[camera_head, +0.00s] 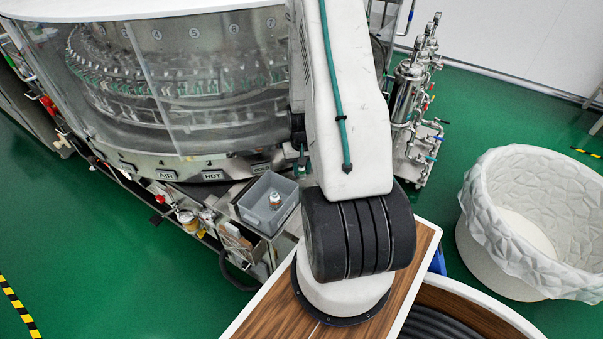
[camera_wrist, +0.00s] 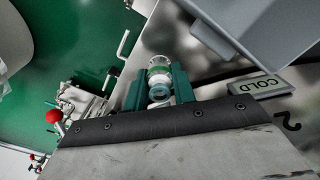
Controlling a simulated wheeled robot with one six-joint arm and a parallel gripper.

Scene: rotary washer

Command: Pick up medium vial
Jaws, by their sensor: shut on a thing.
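In the wrist view, my gripper (camera_wrist: 157,88) has its two teal fingers closed on a small vial (camera_wrist: 159,70). The vial has a whitish, glassy body with a green band and a teal ring at the near end, and it sits between the fingertips. In the head view, my arm hides most of the gripper and the held vial. Another small vial (camera_head: 275,200) stands in a grey open bin (camera_head: 254,220) left of my arm's base.
The rotary washer (camera_head: 180,90) fills the upper left, with AIR and HOT labels on its rim. A COLD label (camera_wrist: 258,85) is close right of the fingers. A white-lined round bin (camera_head: 480,250) stands at right. Steel piping (camera_head: 408,90) rises behind my arm.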

